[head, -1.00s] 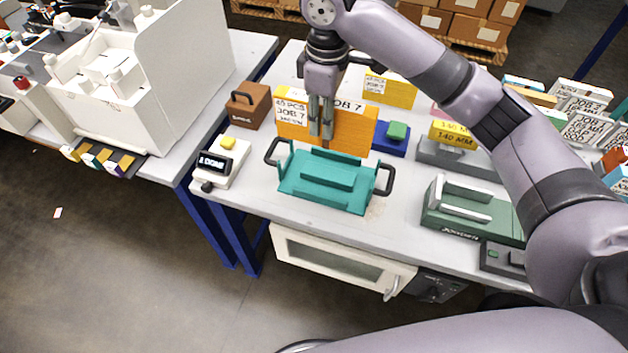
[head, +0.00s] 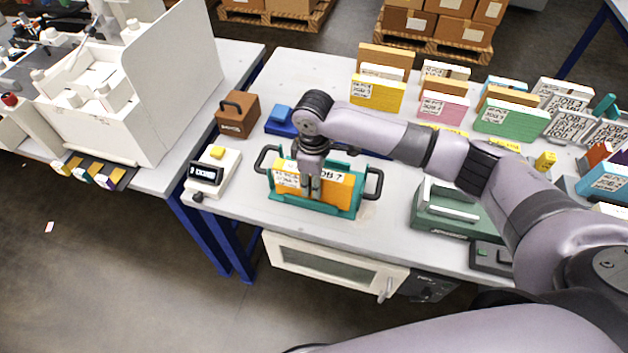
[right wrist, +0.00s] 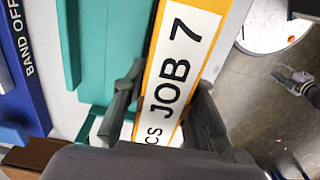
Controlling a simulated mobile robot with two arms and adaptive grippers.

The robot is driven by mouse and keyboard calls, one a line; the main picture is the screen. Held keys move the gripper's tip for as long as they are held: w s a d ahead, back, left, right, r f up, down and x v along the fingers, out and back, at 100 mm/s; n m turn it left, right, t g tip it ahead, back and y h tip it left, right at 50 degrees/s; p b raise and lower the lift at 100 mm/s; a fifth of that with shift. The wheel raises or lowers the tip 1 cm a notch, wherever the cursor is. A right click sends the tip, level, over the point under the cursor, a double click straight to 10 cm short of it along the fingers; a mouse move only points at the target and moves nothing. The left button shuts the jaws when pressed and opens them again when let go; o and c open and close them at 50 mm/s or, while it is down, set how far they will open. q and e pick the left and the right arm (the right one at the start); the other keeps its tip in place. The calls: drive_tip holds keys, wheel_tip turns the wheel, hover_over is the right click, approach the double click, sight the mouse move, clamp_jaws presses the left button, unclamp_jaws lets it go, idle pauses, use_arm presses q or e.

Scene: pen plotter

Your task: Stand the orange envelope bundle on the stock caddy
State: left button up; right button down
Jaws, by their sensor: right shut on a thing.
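The orange envelope bundle (head: 342,188) has a white label reading JOB 7. It stands upright within the teal stock caddy (head: 308,206), between its two dark side handles. My right gripper (head: 311,188) comes down from above and is shut on the bundle near its middle. In the right wrist view the bundle's labelled top edge (right wrist: 180,60) runs between the fingers (right wrist: 167,98), with the teal caddy (right wrist: 98,45) beside it. The bundle's lower part is hidden, so I cannot tell whether it touches the caddy floor. A gripper, seemingly my left (right wrist: 302,82), shows small at the right edge.
A white device with a display (head: 212,172) stands left of the caddy, and a brown box (head: 238,114) and a blue block (head: 281,121) behind it. A green machine (head: 455,212) stands to the right. Several coloured bundles (head: 377,95) stand at the back. Bare table lies around the caddy.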

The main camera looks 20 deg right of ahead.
drive_tip(key=shift+f, duration=0.15)
drive_tip(key=shift+f, duration=0.15)
drive_tip(key=c, duration=1.3)
unclamp_jaws()
wheel_tip(320, 180, up, 12)
drive_tip(key=shift+r+b, duration=0.2)
drive_tip(key=shift+b, duration=0.5)
